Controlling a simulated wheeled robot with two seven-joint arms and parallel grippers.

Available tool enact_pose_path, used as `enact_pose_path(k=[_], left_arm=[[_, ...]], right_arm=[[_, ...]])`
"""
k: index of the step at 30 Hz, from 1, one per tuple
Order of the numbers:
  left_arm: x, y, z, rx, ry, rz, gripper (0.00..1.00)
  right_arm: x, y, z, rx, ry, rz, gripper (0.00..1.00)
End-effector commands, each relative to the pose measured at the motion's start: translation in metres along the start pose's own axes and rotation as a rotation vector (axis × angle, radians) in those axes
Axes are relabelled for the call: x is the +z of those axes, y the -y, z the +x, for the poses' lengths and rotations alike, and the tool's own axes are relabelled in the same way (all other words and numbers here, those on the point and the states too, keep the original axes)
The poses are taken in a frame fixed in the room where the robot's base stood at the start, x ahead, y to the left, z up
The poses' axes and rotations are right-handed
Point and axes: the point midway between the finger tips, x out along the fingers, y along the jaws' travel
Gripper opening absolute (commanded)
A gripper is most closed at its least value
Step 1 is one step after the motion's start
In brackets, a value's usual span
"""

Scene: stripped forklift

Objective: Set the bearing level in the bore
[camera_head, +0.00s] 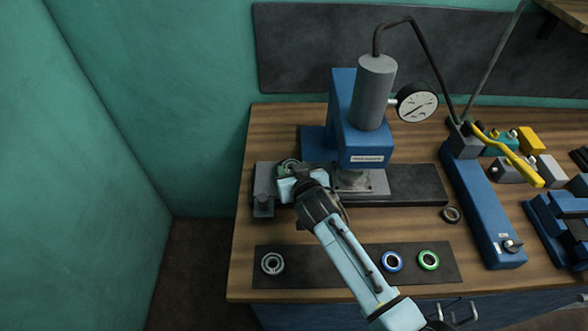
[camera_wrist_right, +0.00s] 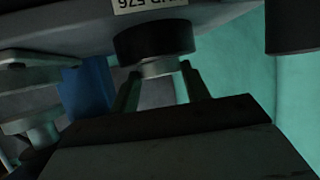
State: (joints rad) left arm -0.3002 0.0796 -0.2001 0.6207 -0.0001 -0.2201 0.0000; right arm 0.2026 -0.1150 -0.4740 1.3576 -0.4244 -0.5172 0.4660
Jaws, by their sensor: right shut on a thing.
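My right arm reaches in from the bottom of the head view. Its gripper (camera_head: 289,169) is over the left end of the dark press bed (camera_head: 415,185). In the wrist view, which looks upside down, the gripper (camera_wrist_right: 160,82) has its two thin fingers shut on a silver ring-like part, seemingly the bearing (camera_wrist_right: 158,69). The bearing meets the end of a short black round housing (camera_wrist_right: 153,39) on a labelled plate (camera_wrist_right: 215,22). The bore is hidden, and I cannot tell whether the bearing is level or how deep it sits. My left gripper is not in view.
A blue press (camera_head: 343,110) with a dial gauge (camera_head: 417,103) stands just right of my gripper. A dark mat (camera_head: 330,280) in front holds a grey ring (camera_head: 272,264), a blue ring (camera_head: 392,262) and a green ring (camera_head: 428,260). A dark ring (camera_head: 450,214) lies beside the blue bar (camera_head: 483,210).

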Motion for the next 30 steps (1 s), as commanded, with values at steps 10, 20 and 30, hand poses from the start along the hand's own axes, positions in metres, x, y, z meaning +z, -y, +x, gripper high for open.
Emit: enact_pose_path(k=[10, 20, 30], left_arm=[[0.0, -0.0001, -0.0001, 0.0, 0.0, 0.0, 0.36], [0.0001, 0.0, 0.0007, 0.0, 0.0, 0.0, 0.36], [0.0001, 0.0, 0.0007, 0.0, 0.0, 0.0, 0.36]], right_arm=[[-0.0007, 0.0003, -0.0001, -0.001, -0.002, 0.001, 0.17], [0.0017, 0.0006, 0.0012, 0.0, -0.002, 0.0, 0.17], [0.0018, 0.0005, 0.0011, 0.0, -0.001, 0.001, 0.72]])
